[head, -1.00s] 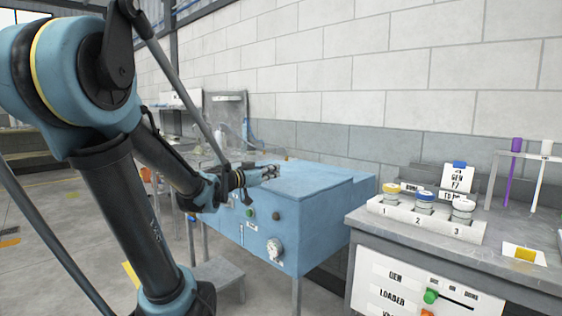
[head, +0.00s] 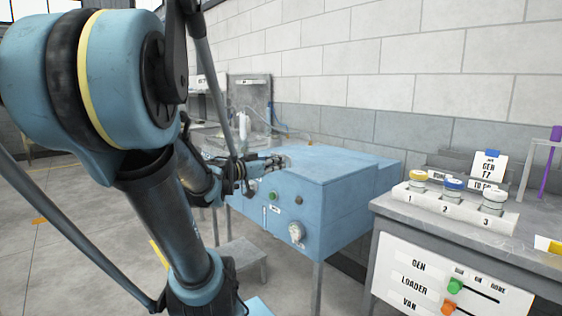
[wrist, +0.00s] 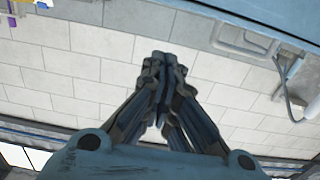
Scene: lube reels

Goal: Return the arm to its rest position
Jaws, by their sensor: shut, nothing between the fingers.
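My gripper (head: 280,160) shows small in the head view, in front of the blue cabinet's left part and near its top edge. In the wrist view my gripper (wrist: 160,66) has its fingers together, with nothing between them. My blue and black arm fills the left of the head view, its elbow bent. The wrist view looks past the fingers at a pale block wall (wrist: 85,75).
The blue cabinet (head: 325,175) with a dial and buttons stands mid-view. To its right is a grey bench (head: 385,205) with a white rack (head: 412,198) of three capped jars. A low grey step (head: 238,254) is below. Floor at left is open.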

